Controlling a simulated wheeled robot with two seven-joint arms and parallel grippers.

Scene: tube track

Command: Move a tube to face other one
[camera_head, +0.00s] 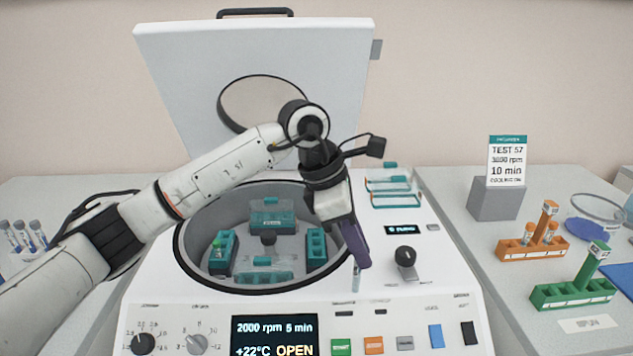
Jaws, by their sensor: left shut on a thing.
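The open centrifuge (145,290) has a round bowl (190,215) with teal buckets around a dark hub. One tube with a green cap (216,243) stands in the left bucket (224,258). The right bucket (316,245), back bucket (272,215) and front bucket (262,273) show no clear tube. My left gripper (357,266) points down over the centrifuge's front deck, right of the bowl. It is shut on a thin, pale tube (356,281) whose lower end sticks out below the fingers. The tube's upper part is hidden. My right gripper is out of view.
The raised lid (180,80) stands behind the bowl. A black knob (405,256) rises right of my gripper. On the right bench are an orange rack (530,250), a green rack (572,294) and a sign (507,162). Several tubes (20,236) stand at far left.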

